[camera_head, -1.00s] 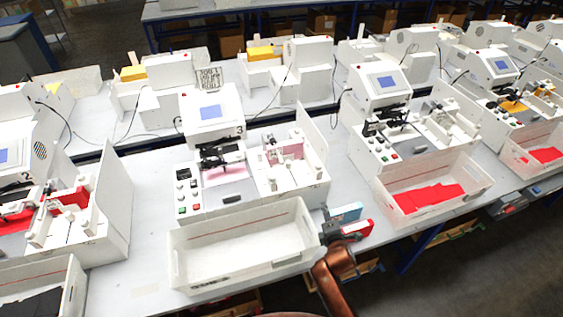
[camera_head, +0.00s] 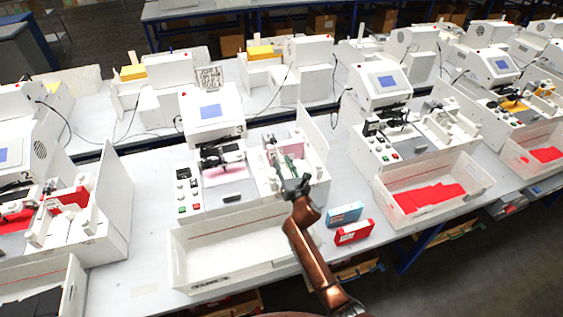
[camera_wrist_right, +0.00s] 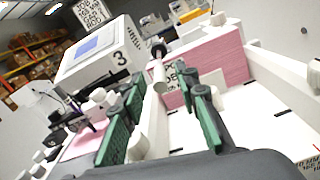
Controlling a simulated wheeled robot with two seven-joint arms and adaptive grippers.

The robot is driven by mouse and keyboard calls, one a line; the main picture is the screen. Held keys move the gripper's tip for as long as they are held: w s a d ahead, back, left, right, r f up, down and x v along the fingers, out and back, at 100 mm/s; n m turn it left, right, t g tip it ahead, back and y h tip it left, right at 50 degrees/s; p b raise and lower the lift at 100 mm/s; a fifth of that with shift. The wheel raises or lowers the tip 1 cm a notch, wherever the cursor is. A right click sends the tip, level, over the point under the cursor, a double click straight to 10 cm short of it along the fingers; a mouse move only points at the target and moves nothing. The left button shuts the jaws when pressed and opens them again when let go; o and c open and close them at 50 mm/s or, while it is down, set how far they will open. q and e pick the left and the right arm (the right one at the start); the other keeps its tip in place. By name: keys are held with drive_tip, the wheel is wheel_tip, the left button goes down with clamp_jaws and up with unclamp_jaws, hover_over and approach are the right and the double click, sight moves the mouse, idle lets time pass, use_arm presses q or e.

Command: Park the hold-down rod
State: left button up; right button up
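The plotter marked 3 (camera_head: 212,112) stands mid-bench and also shows in the right wrist view (camera_wrist_right: 98,52). My right gripper (camera_head: 284,160) is over the card holder on its right side. In the right wrist view, the two green fingers (camera_wrist_right: 163,80) are spread apart. A white rod with a dark knob, apparently the hold-down rod (camera_wrist_right: 160,92), shows between them; whether it touches either finger I cannot tell. A stack of pink cards (camera_wrist_right: 222,58) stands just beyond. In the head view, my gripper partly covers the holder. My left gripper is out of view.
An empty white bin (camera_head: 176,258) stands in front of plotter 3. A blue box (camera_head: 345,213) and a red box (camera_head: 354,232) lie on the bench to its right. A tall white side panel (camera_head: 313,135) rises right of the holder. Neighbouring plotters flank both sides.

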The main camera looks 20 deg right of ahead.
drive_tip(key=shift+w, duration=0.45)
drive_tip(key=shift+c, duration=0.3)
clamp_jaws()
